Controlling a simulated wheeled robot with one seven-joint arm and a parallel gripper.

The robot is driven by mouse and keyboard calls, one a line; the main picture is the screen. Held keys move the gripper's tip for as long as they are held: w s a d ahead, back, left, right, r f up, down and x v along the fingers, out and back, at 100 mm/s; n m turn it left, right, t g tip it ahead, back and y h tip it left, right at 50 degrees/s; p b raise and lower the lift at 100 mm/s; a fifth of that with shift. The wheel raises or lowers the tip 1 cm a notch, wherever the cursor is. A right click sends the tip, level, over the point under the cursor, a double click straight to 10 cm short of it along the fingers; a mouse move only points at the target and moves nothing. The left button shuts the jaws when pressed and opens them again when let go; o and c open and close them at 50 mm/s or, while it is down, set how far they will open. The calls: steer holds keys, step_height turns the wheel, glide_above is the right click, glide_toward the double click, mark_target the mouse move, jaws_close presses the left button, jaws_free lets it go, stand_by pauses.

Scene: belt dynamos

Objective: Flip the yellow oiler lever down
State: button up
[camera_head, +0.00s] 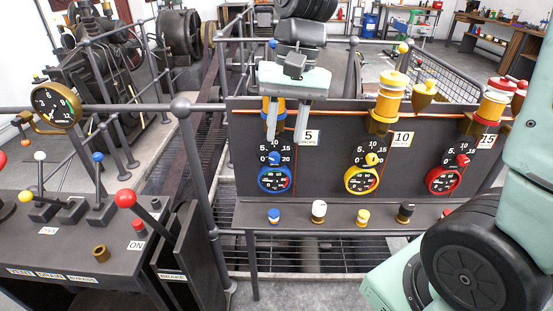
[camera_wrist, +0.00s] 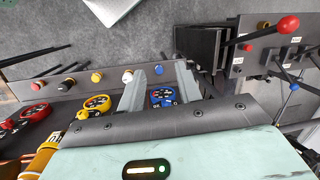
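The yellow-capped oiler (camera_head: 388,98) stands on top of the dark panel, above the plate marked 10. A yellow ball (camera_head: 403,48) shows just above it and looks like the raised end of its lever; the stem is hard to make out. My gripper (camera_head: 287,132) is to the left, pointing down in front of the blue oiler, which it partly hides. Its two fingers are apart with nothing held between them. In the wrist view my gripper (camera_wrist: 158,98) is also open, with the blue gauge (camera_wrist: 162,97) seen between and beyond the fingers. The fingers are well apart from the yellow lever.
The red-capped oiler (camera_head: 497,100) with a red ball (camera_head: 523,84) stands to the right. A brass funnel (camera_head: 425,95) is close beside the yellow oiler. Gauges and small knobs line the panel front (camera_head: 325,165). A lever console (camera_head: 70,245) is at left, and railings stand behind.

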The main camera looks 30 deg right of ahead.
steer(key=shift+s+a+f+n+b, duration=0.3)
steer(key=shift+s+a+f+n, duration=0.35)
steer(key=shift+a+f, duration=0.2)
steer(key=shift+s+a+f+n+b, duration=0.3)
steer(key=shift+s+a+f+n, duration=0.3)
steer(key=shift+a+f, duration=0.15)
